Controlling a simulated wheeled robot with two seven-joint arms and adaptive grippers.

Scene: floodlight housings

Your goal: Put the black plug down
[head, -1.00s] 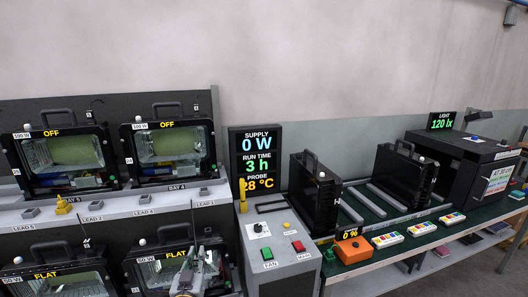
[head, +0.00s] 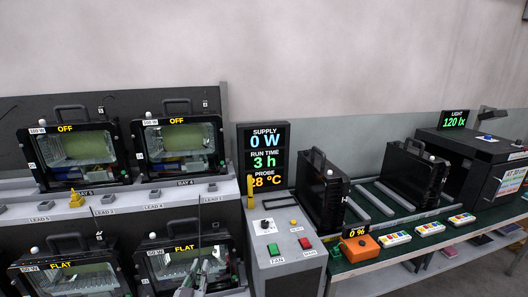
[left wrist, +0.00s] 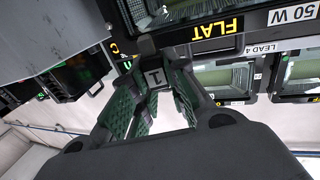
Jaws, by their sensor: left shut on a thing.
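The black plug (left wrist: 156,77), with a "1" on its pale label, sits between the green-padded fingers of my left gripper (left wrist: 150,95) in the left wrist view. The gripper is shut on it. In the head view my left gripper (head: 207,271) is at the bottom, in front of a lower floodlight marked FLAT (head: 166,265). The plug is too small to make out there. I cannot tell whether it touches anything. My right gripper is in neither view.
A shelf edge with lead labels (head: 150,207) runs above the lower floodlights. Several grey plugs rest along it, beside a yellow one (head: 76,200). To the right stand a control box (head: 285,245) with buttons, an orange box (head: 360,248) and black housings on rails.

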